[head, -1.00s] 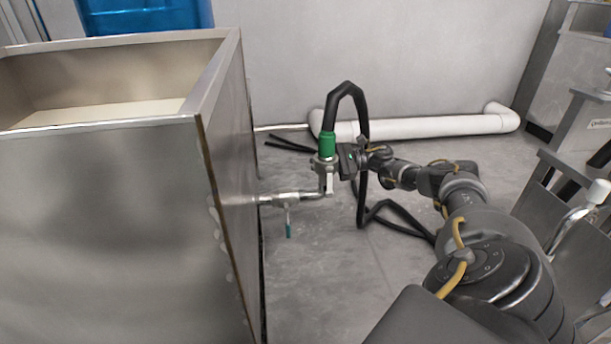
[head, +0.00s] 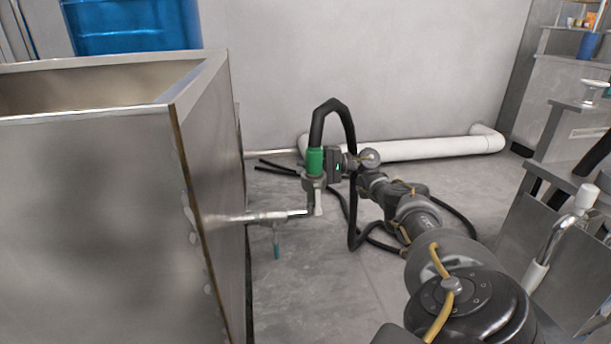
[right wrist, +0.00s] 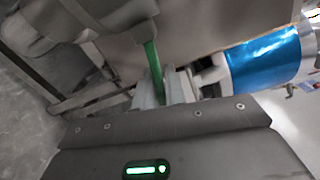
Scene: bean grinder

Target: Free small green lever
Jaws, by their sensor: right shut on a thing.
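A narrow green lever (right wrist: 152,65) runs between the pale fingers of my right gripper (right wrist: 160,90) in the right wrist view. The fingers are shut on it. In the head view my right gripper (head: 326,170) is at a green fitting (head: 315,161) on the end of a black hose, above the end of a metal pipe (head: 265,217). The fingertips are hard to make out there, and the lever's joint is hidden. My left gripper is out of view.
A large open steel tank (head: 95,220) fills the left, and the pipe comes out of its side. The black hose (head: 350,145) loops over and down beside my arm. A white pipe (head: 420,148) runs along the wall. Steel equipment (head: 575,180) stands at right.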

